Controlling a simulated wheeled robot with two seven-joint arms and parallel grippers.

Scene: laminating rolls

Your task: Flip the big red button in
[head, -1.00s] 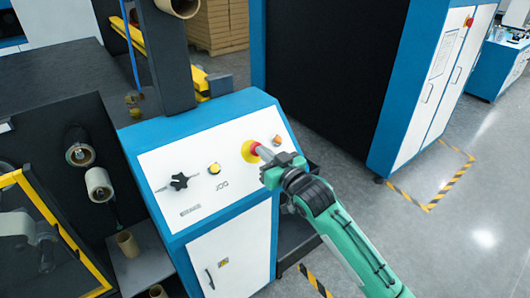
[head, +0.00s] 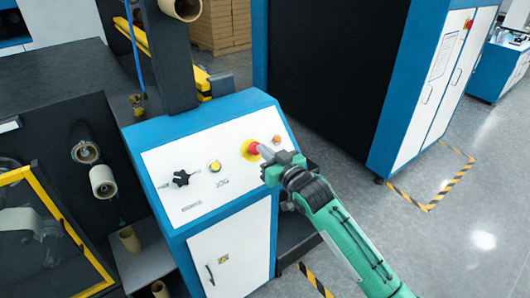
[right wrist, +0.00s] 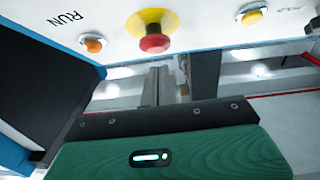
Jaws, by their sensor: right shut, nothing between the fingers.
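The big red button (head: 254,148) has a red mushroom head on a round yellow base. It sits on the upper right of the white sloped control panel (head: 205,160). In the right wrist view the red button (right wrist: 154,43) is at the top centre, standing out from its yellow base. My right gripper (head: 265,152) is shut and empty, with its fingertips close to the button's right side. The fingers (right wrist: 157,80) point at the button in the right wrist view; I cannot tell whether they touch it. My left gripper is not in view.
An orange button (head: 277,140) sits just right of the red one. A yellow button (head: 215,166) and a black knob (head: 181,178) sit to the left.

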